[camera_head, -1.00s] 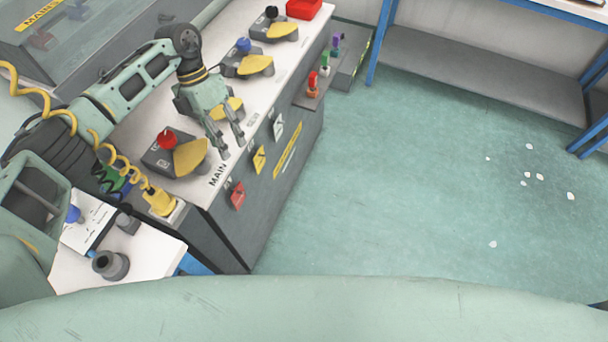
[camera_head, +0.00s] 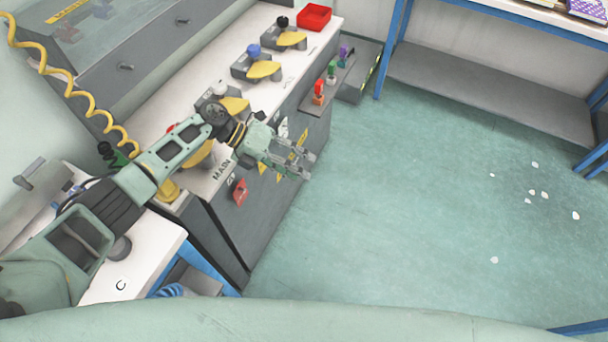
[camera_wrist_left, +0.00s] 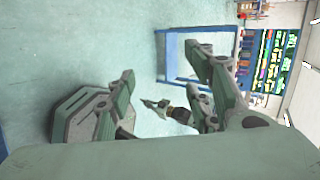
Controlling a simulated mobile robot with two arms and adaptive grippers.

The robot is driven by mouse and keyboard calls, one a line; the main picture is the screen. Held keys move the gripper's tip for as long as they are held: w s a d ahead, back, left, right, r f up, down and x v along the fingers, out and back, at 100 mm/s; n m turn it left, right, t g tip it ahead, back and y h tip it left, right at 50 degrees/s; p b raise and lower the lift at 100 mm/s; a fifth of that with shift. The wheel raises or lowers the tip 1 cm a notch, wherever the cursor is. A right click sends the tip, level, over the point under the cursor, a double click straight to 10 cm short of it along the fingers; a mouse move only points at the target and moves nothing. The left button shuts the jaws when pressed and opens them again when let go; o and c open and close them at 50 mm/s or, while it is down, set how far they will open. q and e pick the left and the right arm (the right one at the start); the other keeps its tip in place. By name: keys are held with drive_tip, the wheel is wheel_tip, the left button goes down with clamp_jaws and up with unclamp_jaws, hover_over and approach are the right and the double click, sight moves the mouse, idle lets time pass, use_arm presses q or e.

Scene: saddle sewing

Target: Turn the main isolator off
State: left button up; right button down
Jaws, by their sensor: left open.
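The main isolator is the switch nearest the MAIN lettering (camera_head: 222,169) on the bench top. Its yellow plate (camera_head: 203,156) and a sliver of its red knob (camera_head: 170,128) show around my left arm, which hides most of it, so its setting cannot be read. My left gripper (camera_head: 308,166) is open and empty, out past the bench's front edge and to the right of the isolator. In the left wrist view its fingers stand apart with floor behind them. A small dark-and-green gripper shape (camera_wrist_left: 176,113), probably my right one, shows there; its jaws are unclear.
Switches with white (camera_head: 220,88), blue (camera_head: 253,51) and black (camera_head: 282,22) knobs line the bench, with a red tray (camera_head: 314,17) behind. A red padlock (camera_head: 240,192) hangs on the front. Red (camera_head: 319,92) and green (camera_head: 332,70) pieces stand on a ledge.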

use_arm(q)
drive_tip(key=shift+s+d+f+n+t+h, duration=0.1)
drive_tip(key=shift+d+f+n+t+h, duration=0.1)
drive_tip(key=shift+d+n+t+h, duration=0.35)
use_arm(e)
drive_tip(key=shift+s+d, duration=0.2)
drive_tip(key=shift+s, duration=0.15)
use_arm(q)
drive_tip(key=shift+d, duration=0.15)
